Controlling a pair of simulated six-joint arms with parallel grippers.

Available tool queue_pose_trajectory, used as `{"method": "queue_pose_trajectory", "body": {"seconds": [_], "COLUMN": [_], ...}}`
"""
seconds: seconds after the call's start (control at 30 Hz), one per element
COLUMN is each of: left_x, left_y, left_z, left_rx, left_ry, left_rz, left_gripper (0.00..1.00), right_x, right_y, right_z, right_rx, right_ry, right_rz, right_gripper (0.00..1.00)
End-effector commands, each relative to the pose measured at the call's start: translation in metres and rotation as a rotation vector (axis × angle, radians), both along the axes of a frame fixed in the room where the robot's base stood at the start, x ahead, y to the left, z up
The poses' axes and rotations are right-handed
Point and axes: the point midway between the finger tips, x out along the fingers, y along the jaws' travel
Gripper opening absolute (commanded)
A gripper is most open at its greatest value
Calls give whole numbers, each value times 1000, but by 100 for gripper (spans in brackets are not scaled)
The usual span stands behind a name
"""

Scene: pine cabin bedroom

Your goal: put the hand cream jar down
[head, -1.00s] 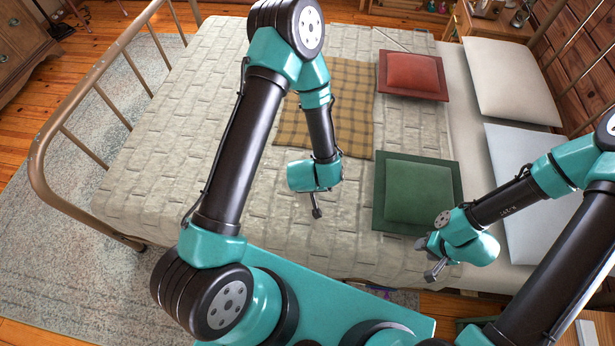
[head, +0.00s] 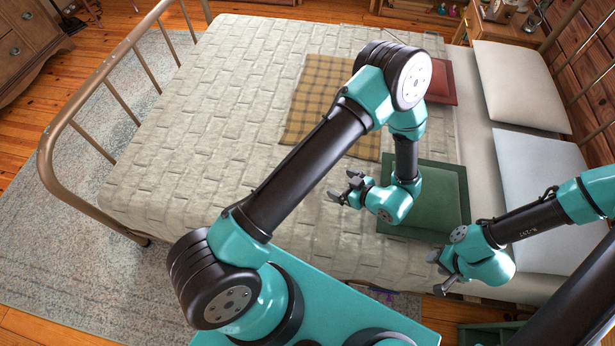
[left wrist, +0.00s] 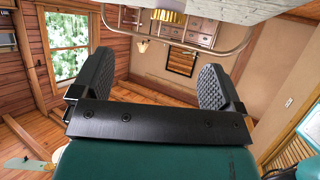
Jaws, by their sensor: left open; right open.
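My left gripper (head: 344,188) is open above the bed, in front of the green cushion, with its fingers pointing left. In the left wrist view its two dark fingers (left wrist: 155,84) stand wide apart with nothing between them. I cannot make out the jar in the head view. My right gripper (head: 438,273) is open and empty near the bed's front edge.
The bed (head: 200,140) has a wide clear stretch of pale cover at left. A plaid cloth (head: 318,95), a green cushion (head: 432,195) and a red cushion (head: 440,82) lie on it. White pillows (head: 518,85) are at right. A metal footboard (head: 100,85) bounds the left side.

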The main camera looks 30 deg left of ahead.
Motion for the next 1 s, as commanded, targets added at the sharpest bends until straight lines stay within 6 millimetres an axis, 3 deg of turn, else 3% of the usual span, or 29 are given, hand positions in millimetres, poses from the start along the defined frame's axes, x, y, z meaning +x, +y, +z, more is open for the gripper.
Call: {"method": "queue_pose_trajectory", "body": {"seconds": [0.2, 0.57, 1.0], "left_x": [-11, -10, -2], "left_y": [-11, -7, 52], "left_z": [8, 6, -18], "left_rx": [59, 58, 58], "left_ry": [2, 3, 5], "left_rz": [81, 83, 84], "left_gripper": [92, 92, 92], "right_x": [0, 0, 0], "right_y": [0, 0, 0], "right_z": [0, 0, 0], "right_rx": [0, 0, 0], "right_ry": [0, 0, 0], "right_rz": [0, 0, 0], "right_gripper": [43, 43, 43]}}
